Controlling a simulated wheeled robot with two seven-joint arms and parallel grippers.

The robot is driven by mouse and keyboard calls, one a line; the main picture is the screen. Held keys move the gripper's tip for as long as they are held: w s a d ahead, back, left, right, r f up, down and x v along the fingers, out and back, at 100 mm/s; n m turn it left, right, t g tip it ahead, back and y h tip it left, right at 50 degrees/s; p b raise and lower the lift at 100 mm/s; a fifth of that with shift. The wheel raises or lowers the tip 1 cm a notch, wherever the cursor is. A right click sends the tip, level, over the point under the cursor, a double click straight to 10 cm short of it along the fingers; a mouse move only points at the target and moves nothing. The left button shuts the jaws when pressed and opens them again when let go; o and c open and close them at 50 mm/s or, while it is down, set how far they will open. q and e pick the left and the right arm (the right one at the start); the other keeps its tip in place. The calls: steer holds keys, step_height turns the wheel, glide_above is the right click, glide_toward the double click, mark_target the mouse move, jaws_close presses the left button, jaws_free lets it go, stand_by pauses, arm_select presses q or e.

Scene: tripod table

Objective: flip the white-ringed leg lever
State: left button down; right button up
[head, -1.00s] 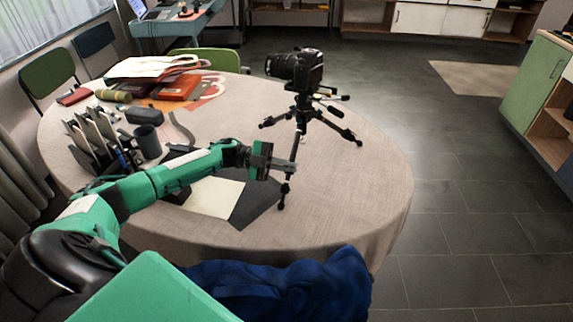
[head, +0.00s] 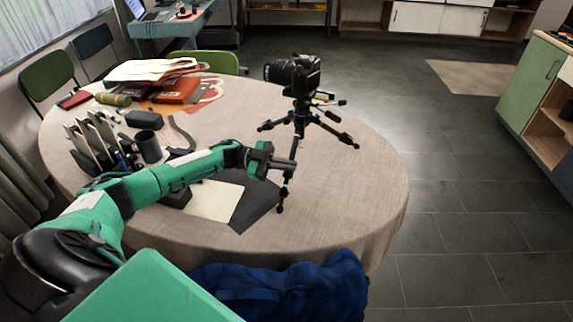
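A small black tripod (head: 301,118) stands on the round table with its legs spread, a black camera (head: 294,75) on top. One leg points toward me and ends in a foot (head: 280,208) on the cloth. My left gripper (head: 290,164) is at this near leg, its fingers over or beside the middle of it. I cannot tell whether the fingers touch or grip the leg. The white-ringed lever cannot be made out; it is too small or hidden by the gripper. My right gripper is not in view.
The table (head: 340,190) is clear to the right of the tripod. Dark and cream sheets (head: 215,200) lie under my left arm. A grey mug (head: 148,146), a file rack (head: 92,143) and red folders (head: 176,90) are at the left. Blue cloth (head: 285,287) lies in front.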

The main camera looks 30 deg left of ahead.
arm_select(q)
steer(key=c, duration=1.9)
jaws_free()
steer(key=shift+c, duration=0.2)
steer(key=shift+a, duration=0.1)
